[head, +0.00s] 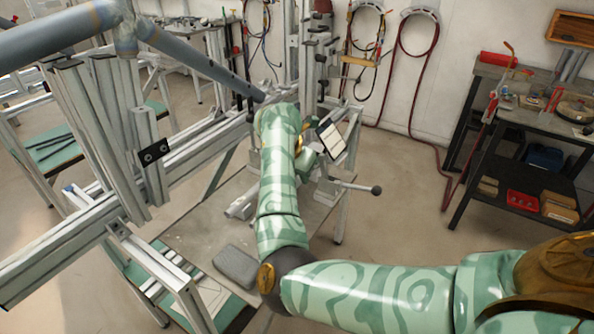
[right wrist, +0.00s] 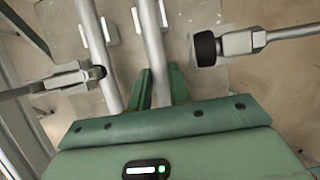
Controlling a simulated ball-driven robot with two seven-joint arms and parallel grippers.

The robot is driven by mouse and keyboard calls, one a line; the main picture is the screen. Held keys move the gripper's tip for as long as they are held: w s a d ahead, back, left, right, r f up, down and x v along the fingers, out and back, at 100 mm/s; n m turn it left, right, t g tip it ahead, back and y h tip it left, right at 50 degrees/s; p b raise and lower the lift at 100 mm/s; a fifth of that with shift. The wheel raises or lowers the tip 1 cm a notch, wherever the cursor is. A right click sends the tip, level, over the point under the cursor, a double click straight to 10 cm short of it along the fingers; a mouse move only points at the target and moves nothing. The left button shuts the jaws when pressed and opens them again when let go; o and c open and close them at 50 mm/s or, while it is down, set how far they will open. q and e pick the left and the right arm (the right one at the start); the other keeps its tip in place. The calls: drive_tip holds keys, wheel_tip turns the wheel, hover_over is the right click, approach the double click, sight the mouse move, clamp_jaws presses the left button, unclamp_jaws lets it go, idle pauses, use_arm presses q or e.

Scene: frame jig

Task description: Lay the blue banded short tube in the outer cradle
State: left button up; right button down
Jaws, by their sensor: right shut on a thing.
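In the right wrist view, my right gripper (right wrist: 159,72) has its green fingers shut on a plain silvery tube (right wrist: 151,40). Pale cradle blocks (right wrist: 137,20) stand on both sides of this tube near the top of the view. I cannot tell whether it rests in them. No blue band shows on it. A second silvery tube (right wrist: 92,35) runs alongside to the left, between pale blocks of its own. In the head view my right forearm hides the gripper and most of the cradle area. My left gripper is not in view.
A grey block (head: 237,266) lies on the table (head: 190,228). A large grey-blue frame (head: 60,35) fills the upper left.

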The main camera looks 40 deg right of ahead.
drive_tip(key=shift+f, duration=0.25)
drive_tip(key=c, duration=1.2)
unclamp_jaws()
drive_tip(key=p+v, duration=0.5)
drive_tip(key=v, duration=1.1)
drive_tip(key=shift+r+p, duration=0.2)
drive_tip(key=shift+p, duration=0.2)
